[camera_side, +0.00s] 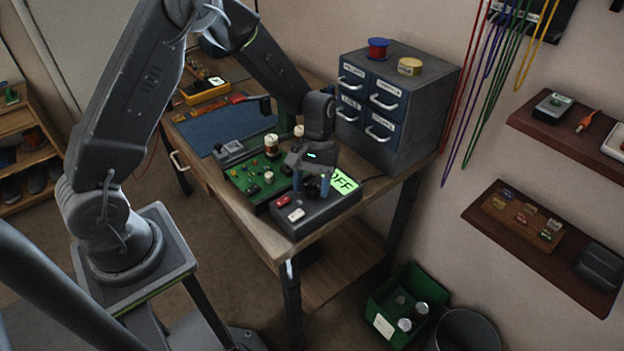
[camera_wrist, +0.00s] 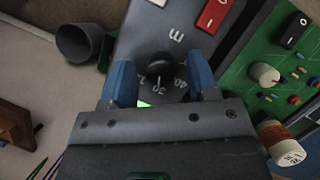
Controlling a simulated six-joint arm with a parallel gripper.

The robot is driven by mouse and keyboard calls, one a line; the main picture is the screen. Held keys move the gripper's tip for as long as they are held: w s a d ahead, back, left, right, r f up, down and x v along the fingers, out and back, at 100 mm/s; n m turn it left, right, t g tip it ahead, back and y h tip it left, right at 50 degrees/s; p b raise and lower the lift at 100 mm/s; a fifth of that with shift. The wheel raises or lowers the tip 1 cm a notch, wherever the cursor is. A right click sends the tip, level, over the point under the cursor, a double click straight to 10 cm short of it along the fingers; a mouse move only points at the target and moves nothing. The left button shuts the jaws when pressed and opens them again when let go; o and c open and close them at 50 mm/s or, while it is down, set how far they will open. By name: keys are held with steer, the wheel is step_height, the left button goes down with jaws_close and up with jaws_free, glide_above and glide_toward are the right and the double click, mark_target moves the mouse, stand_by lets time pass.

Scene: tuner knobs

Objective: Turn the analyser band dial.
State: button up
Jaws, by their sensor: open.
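The analyser (camera_side: 318,214) is a dark grey box at the near end of the bench, with a lit green screen (camera_side: 344,181) reading "OFF". My gripper (camera_side: 311,186) is above the box, pointing down. In the wrist view its two blue fingers (camera_wrist: 162,84) stand apart on either side of the dial, with gaps showing between them and the knob. In the side view my gripper partly hides the dial.
A red rocker switch (camera_wrist: 213,15) and a white switch (camera_side: 296,215) sit on the analyser. A green circuit board (camera_side: 256,179) with knobs and a coil lies beside it. A grey drawer cabinet (camera_side: 420,130) stands behind. A green crate (camera_side: 383,302) is on the floor.

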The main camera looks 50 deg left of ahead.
steer(key=v, duration=1.4)
steer(key=shift+f, duration=0.1)
steer(key=s+d+r+m+t+y, duration=0.2)
steer(key=s+r+m+t, duration=0.15)
steer(key=s+r, duration=0.6)
steer(key=s+d+r+m+t, duration=0.1)
steer(key=s+m+t, duration=0.2)
steer(key=s, duration=0.9)
steer(key=shift+s+r+t+y, duration=0.3)
steer(key=shift+s+t, duration=0.05)
steer(key=shift+t, duration=1)
steer(key=shift+d+m, duration=0.1)
steer(key=shift+m, duration=0.15)
